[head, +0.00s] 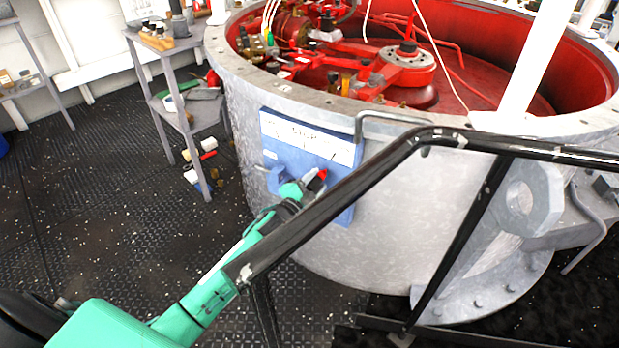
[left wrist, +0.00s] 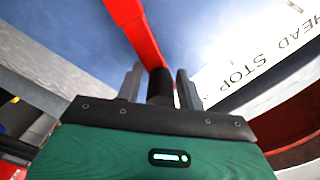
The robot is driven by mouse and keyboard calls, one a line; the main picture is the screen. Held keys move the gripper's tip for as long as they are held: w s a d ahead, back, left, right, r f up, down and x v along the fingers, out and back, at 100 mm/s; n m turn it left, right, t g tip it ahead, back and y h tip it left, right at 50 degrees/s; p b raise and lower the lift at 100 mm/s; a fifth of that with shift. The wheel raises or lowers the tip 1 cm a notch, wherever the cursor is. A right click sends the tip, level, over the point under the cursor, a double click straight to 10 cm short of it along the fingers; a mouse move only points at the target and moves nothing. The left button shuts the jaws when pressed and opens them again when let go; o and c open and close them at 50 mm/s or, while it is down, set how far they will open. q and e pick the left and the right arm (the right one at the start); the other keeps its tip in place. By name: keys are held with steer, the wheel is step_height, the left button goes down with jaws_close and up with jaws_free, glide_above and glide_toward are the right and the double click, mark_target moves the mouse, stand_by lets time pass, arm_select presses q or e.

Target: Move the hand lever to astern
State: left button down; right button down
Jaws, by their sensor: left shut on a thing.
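The hand lever is a red arm with a black grip, mounted on a blue panel (head: 343,212) on the side of a grey drum. In the head view only a bit of the red lever (head: 322,174) shows past my left gripper (head: 303,188). In the left wrist view the red lever arm (left wrist: 137,32) runs down to its black grip (left wrist: 160,88), which sits between the two fingers of my left gripper (left wrist: 161,90). The gripper is shut on it. A white label strip (head: 310,138) tops the panel; "HEAD STOP" is readable on it in the left wrist view (left wrist: 255,58). My right gripper is out of view.
A black handrail (head: 340,196) crosses in front of the drum, close over my left forearm. The grey drum (head: 390,215) has an open top with red machinery (head: 400,72) inside. A grey shelf stand (head: 165,70) stands left. The deck (head: 110,210) at left is mostly clear.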

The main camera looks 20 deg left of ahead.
arm_select(q)
steer(key=shift+s+d+f, duration=0.1)
steer(key=shift+d, duration=0.1)
stand_by(0.3)
steer(key=c, duration=1.2)
jaws_free()
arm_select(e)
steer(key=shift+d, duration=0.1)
arm_select(q)
steer(key=shift+s, duration=0.5)
steer(key=s, duration=0.4)
steer(key=s+a+p, duration=0.1)
steer(key=s, duration=0.3)
steer(key=s+a, duration=0.1)
steer(key=s, duration=0.3)
steer(key=shift+s+a+p, duration=0.15)
steer(key=shift+s+p, duration=0.15)
steer(key=shift+p, duration=0.05)
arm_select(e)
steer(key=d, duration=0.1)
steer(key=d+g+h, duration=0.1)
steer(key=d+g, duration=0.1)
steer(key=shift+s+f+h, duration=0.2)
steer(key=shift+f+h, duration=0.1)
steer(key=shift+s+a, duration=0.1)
